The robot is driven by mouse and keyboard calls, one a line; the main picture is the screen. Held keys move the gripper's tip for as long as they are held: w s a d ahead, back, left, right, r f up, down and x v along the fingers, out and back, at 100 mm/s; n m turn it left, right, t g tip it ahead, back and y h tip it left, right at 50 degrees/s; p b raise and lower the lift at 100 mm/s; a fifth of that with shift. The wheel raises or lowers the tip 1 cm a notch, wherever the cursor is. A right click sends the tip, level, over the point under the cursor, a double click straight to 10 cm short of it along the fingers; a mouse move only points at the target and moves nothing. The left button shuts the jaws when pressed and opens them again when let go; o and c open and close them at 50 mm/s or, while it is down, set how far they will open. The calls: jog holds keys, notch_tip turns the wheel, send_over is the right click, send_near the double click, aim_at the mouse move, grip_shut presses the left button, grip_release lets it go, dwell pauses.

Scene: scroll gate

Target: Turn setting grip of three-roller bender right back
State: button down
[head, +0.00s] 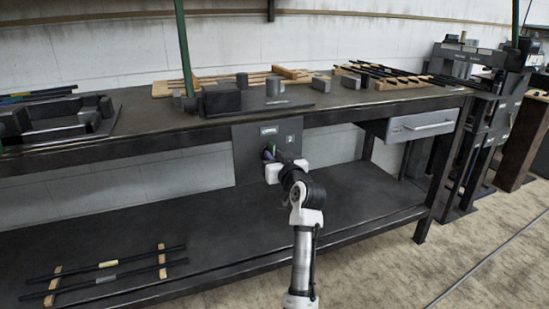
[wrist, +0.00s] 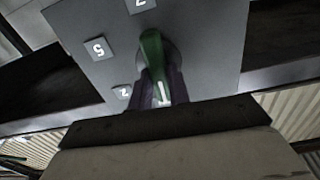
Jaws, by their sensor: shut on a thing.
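The setting grip is a green handle (wrist: 152,48) with a white line near its lower end, on a grey panel (wrist: 205,50) with small numbered plates. In the wrist view my gripper (wrist: 158,88) has its dark fingers on both sides of the grip's lower part and is shut on it. In the head view the panel (head: 243,165) hangs below the front edge of the workbench, and my gripper (head: 272,160) reaches it from the front. Only a trace of green shows there; the arm hides most of the grip.
The workbench top (head: 160,122) carries metal blocks, a dark tray (head: 50,133) and wooden strips with rods. A drawer (head: 415,126) is right of the panel. Rods on wooden strips (head: 105,275) lie on the lower shelf (head: 220,235). Open floor lies in front at the right.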

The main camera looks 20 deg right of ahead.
jog(key=c, duration=1.3)
grip_release()
jog(key=shift+s, duration=0.15)
jog(key=s, duration=0.6)
jog(key=s+p, duration=0.1)
jog(key=s, duration=0.4)
jog(key=shift+s+d, duration=0.2)
jog(key=shift+s, duration=0.2)
